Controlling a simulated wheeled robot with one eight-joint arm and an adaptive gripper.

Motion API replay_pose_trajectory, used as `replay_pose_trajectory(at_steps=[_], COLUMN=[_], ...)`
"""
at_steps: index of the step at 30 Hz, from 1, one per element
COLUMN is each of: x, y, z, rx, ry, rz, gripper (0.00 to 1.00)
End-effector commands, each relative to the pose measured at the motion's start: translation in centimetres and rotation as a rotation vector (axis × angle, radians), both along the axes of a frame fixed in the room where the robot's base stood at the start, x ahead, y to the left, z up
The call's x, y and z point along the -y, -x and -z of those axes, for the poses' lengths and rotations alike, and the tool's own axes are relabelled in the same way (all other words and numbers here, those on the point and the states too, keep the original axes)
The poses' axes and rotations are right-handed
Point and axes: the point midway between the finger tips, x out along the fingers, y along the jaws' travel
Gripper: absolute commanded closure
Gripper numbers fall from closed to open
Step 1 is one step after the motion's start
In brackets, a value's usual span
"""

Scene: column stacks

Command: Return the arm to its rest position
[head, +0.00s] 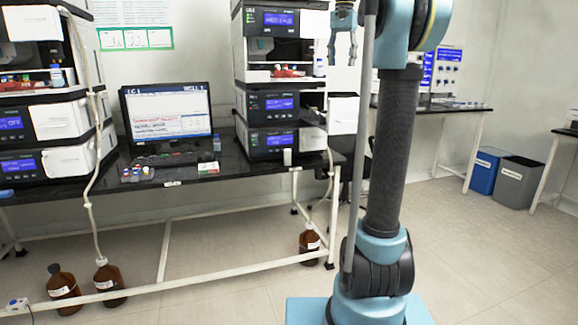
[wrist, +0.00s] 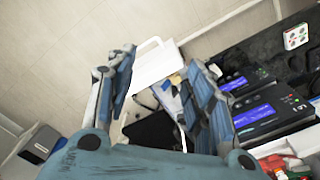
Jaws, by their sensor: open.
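My gripper (head: 342,58) hangs high in the head view, at the top edge, fingers pointing down, just right of the right instrument stack (head: 270,105). In the wrist view my gripper (wrist: 160,65) shows two blue-grey fingers spread apart with nothing between them. My arm stands upright at the right of the head view, on its blue base. The upper part of the arm runs out of the picture.
A black bench (head: 220,170) carries the stacks, a monitor (head: 168,118) and small vials. Brown bottles (head: 109,281) stand on the floor. Blue and grey bins (head: 520,180) stand at the right. The floor right of my arm is clear.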

Motion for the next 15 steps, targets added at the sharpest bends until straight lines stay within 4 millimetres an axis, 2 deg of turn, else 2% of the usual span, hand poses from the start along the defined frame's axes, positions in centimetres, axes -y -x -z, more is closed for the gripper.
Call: replay_pose_trajectory(at_steps=[11,15], x=[0.0,0.1], y=[3.1,5.0], z=[3.3,5.6], rx=[0.022,0.033], ry=[0.002,0.002], rz=[-0.053,-0.083], gripper=[0.52,0.52])
